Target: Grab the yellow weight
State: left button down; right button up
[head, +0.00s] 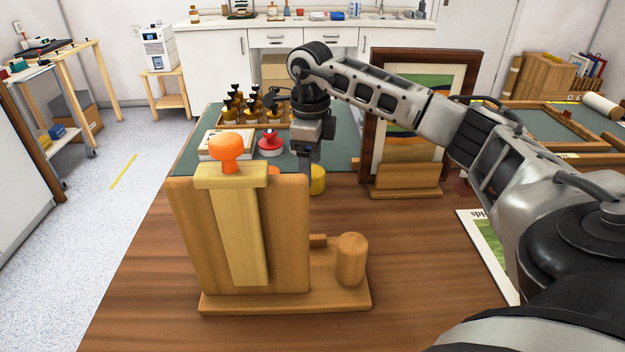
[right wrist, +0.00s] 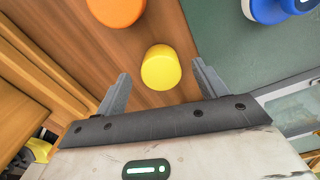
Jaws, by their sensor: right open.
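The yellow weight (right wrist: 161,68) is a short cylinder standing on the wooden table in the right wrist view. In the head view, part of the yellow weight (head: 318,180) shows behind the wooden stand, next to my right gripper (head: 308,178). In the right wrist view my right gripper (right wrist: 160,88) is open, with one finger on each side of the yellow weight's near edge. The fingers look apart from it. The head view hides most of the fingers and the weight's left side behind the stand. My left gripper is not in view.
A wooden stand (head: 285,301) with a tall board stands just in front. An orange weight (right wrist: 117,10) is close to the yellow one, and a blue object (right wrist: 265,10) lies on the green mat (right wrist: 230,45). A framed print (head: 428,130) stands upright to the right.

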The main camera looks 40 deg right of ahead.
notch_tip(320, 180, down, 2)
jog(key=shift+f, duration=0.25)
jog(key=shift+r, duration=0.15)
jog(key=c, duration=1.5)
